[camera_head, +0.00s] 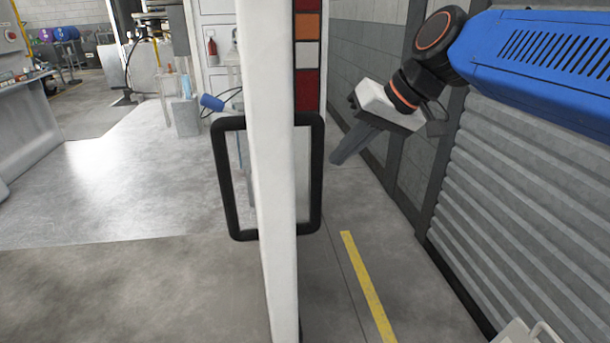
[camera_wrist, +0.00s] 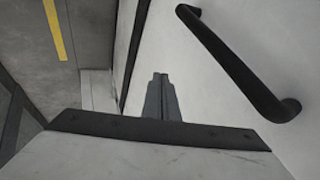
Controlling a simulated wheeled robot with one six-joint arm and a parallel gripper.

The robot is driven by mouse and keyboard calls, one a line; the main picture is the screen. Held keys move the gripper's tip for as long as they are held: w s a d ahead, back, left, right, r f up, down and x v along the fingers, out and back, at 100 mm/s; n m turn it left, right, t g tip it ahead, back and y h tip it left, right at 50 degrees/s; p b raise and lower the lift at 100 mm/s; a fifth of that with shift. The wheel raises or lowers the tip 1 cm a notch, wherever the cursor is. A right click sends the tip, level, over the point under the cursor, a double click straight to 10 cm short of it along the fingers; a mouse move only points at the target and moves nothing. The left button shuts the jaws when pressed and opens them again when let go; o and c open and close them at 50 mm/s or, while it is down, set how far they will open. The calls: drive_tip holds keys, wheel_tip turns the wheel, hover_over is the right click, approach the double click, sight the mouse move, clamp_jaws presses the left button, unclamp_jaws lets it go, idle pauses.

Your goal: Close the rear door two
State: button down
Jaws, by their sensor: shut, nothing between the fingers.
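The white door (camera_head: 275,200) stands edge-on in the middle of the head view, swung out. A black bar handle (camera_head: 317,180) shows on its right side, and another black handle (camera_head: 228,190) shows on its left. My gripper (camera_head: 336,158) is to the right of the door, its fingers pointing down and left, shut and empty. In the wrist view the shut fingers (camera_wrist: 160,80) appear against the white door panel (camera_wrist: 205,95), left of the black handle (camera_wrist: 240,70). I cannot tell whether they touch the panel.
A grey corrugated shutter (camera_head: 530,190) and block wall run along the right. A yellow line (camera_head: 367,285) marks the floor between door and wall. Open grey floor (camera_head: 110,205) lies left of the door. A fire extinguisher (camera_head: 212,48) hangs behind.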

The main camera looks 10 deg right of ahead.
drive_tip(key=w+a+f, duration=0.3)
drive_tip(key=a+f, duration=0.5)
drive_tip(key=shift+w+a, duration=0.3)
drive_tip(key=shift+w, duration=0.05)
drive_tip(key=shift+a, duration=0.15)
idle(0.4)
